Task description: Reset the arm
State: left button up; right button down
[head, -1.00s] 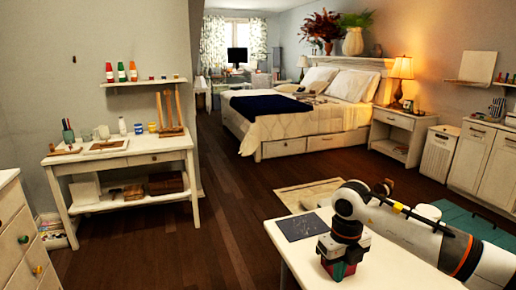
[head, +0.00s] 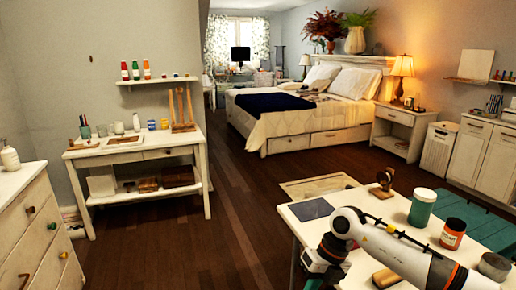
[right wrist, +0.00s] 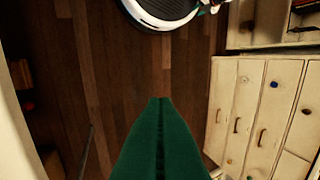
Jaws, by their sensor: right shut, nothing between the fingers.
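My right arm comes in from the right in the head view, reaching across the white table (head: 292,222). My right gripper (head: 311,283) points down at the table's near left side, partly cut off by the bottom edge. In the right wrist view its two green fingers (right wrist: 160,101) lie together with nothing between them, and dark wooden floor (right wrist: 100,70) is beyond. My left arm and gripper are not in view.
The table holds a dark flat sheet (head: 311,209), a green jar (head: 422,207), an orange jar (head: 453,233) and a brown block (head: 386,278). A white dresser (head: 35,228) stands at left. Wooden floor (head: 225,220) is clear between them.

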jog(key=a+f+m+y+p, duration=0.2)
jog(key=a+f+m+y, duration=0.15)
jog(key=a+y, duration=0.5)
notch_tip(320, 180, down, 5)
jog(key=w+m+t+y, duration=0.2)
jog(key=m+t+y, duration=0.1)
jog(key=m+t, duration=0.4)
jog(key=s+d+f+m+t+h+p, duration=0.1)
jog(key=s+d+f+m+t+h, duration=0.2)
jog(key=f+m, duration=0.35)
jog(key=s+d+f+m+t+h+p, duration=0.1)
jog(key=d+f+m+h, duration=0.3)
jog(key=f, duration=0.3)
jog(key=s+d+f+m+t+h+p, duration=0.1)
jog(key=s+d+f+m+t+h, duration=0.1)
jog(key=d+f+m, duration=0.35)
jog(key=s+d+f+m+g+h, duration=0.2)
jog(key=s+d+f+m+h, duration=0.1)
jog(key=s+f, duration=0.6)
jog(key=s+d+f+m+g+h, duration=0.35)
jog(key=s+f, duration=0.35)
jog(key=s, duration=0.4)
jog(key=s+f+m+g, duration=0.2)
jog(key=s, duration=0.9)
jog(key=s+f+m+g+p, duration=0.1)
jog(key=s+f+m+g, duration=0.1)
jog(key=s, duration=1)
jog(key=shift+s+d+f+g, duration=0.3)
jog(key=shift+d+f+g, duration=0.15)
jog(key=shift+f+g, duration=0.15)
